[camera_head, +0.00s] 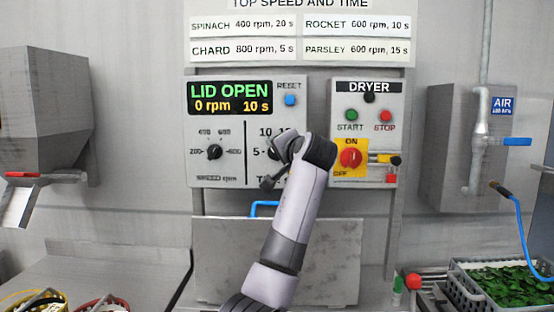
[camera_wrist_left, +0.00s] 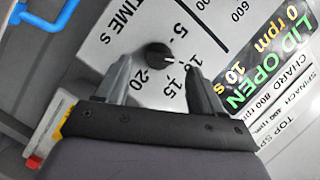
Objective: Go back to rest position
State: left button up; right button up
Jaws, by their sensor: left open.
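My left gripper (camera_head: 272,168) is in front of the control panel (camera_head: 222,135), at the time dial. In the left wrist view the two fingers (camera_wrist_left: 160,85) are apart, with nothing between them in their grip. The black time knob (camera_wrist_left: 158,55) shows just past the fingertips, its white mark toward 10. In the head view the gripper mostly hides this knob. I cannot tell whether a finger touches it. The display (camera_head: 230,98) reads LID OPEN, 0 rpm, 10 s. My right gripper is not in view.
The speed knob (camera_head: 214,152) is left of the gripper. The dryer panel (camera_head: 367,135), with buttons and a red switch (camera_head: 351,158), is to the right. A blue handle (camera_head: 263,206) is below. A crate of greens (camera_head: 464,285) stands at lower right; baskets (camera_head: 42,299) stand at lower left.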

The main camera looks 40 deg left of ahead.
pick_arm(q)
jog(key=shift+v, duration=1)
